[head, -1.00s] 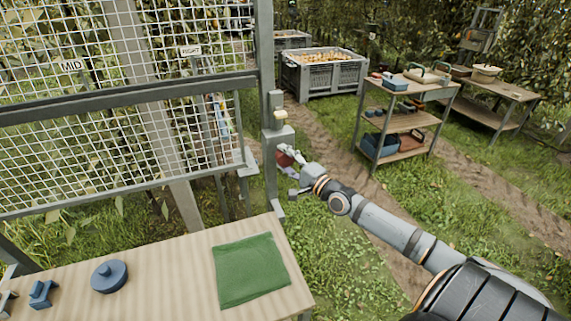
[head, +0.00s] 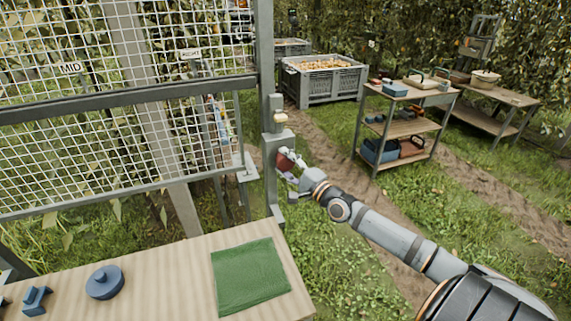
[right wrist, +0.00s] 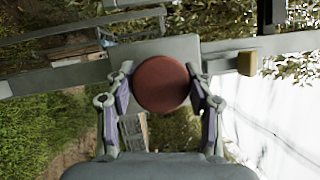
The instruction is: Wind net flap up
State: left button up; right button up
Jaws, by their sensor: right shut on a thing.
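The net flap (head: 85,155) is a white mesh panel in a grey frame at the left of the head view, with its lower bar above the bench. A grey post (head: 268,110) stands at its right end. A round red knob (head: 284,162) sits at the post's grey box. My right gripper (head: 288,166) is shut on the red knob. In the right wrist view the red knob (right wrist: 162,84) lies between the two fingers. My left gripper is not in view.
A wooden bench (head: 170,265) holds a green cloth (head: 249,275), a blue round lid (head: 105,281) and a blue bracket (head: 37,300). A shelf cart (head: 405,125) and a grey crate of fruit (head: 325,82) stand on the grass behind.

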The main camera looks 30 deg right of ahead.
dwell(0.6)
jog(key=o, duration=1.2)
jog(key=shift+c, duration=0.2)
jog(key=shift+r, duration=0.1)
